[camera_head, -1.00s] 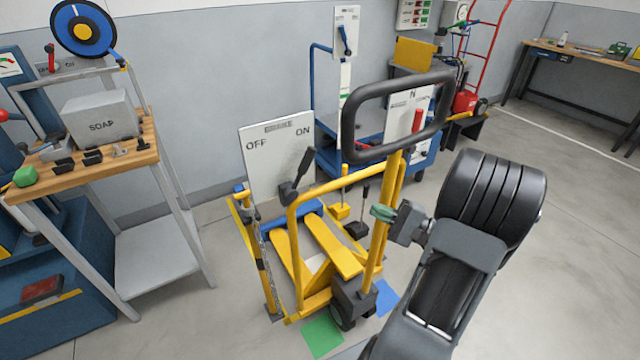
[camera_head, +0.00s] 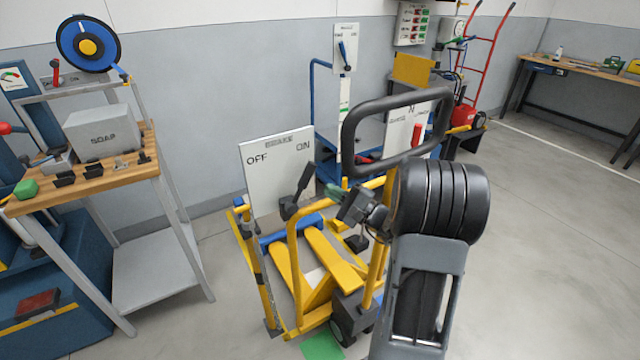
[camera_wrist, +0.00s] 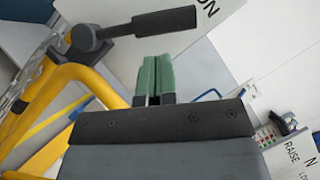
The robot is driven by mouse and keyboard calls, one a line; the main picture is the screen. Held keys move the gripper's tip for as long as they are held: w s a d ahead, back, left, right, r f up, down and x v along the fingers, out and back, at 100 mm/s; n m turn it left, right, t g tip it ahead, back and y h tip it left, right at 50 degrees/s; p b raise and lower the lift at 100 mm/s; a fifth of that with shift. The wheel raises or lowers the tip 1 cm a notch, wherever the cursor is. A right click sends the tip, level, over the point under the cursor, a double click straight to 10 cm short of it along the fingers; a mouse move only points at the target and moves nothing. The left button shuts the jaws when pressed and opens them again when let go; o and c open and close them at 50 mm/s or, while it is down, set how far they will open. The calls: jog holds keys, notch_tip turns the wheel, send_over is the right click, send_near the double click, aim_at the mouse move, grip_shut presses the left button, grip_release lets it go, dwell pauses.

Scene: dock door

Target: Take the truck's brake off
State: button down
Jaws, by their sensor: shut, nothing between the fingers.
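The yellow truck (camera_head: 292,262) stands on the floor with its black loop handle rising at the right. Its brake lever (camera_head: 297,191) is black and sits on the yellow frame in front of a white board (camera_head: 262,174) marked OFF at left and ON at right. The lever tilts up to the right, toward ON. In the wrist view the lever (camera_wrist: 150,24) lies at upper left, just beyond the fingertips. My gripper (camera_head: 332,191) is right of the lever, apart from it in the head view. Its green fingers (camera_wrist: 155,75) are together and empty.
The truck's black loop handle (camera_head: 350,135) stands close to my arm. A second board (camera_head: 398,122) marked N is behind it. A wooden-topped bench (camera_head: 120,172) with a SOAP box is at left. Open floor lies at right.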

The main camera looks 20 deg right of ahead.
aim_at(302, 186)
jog(key=shift+x, duration=1.8)
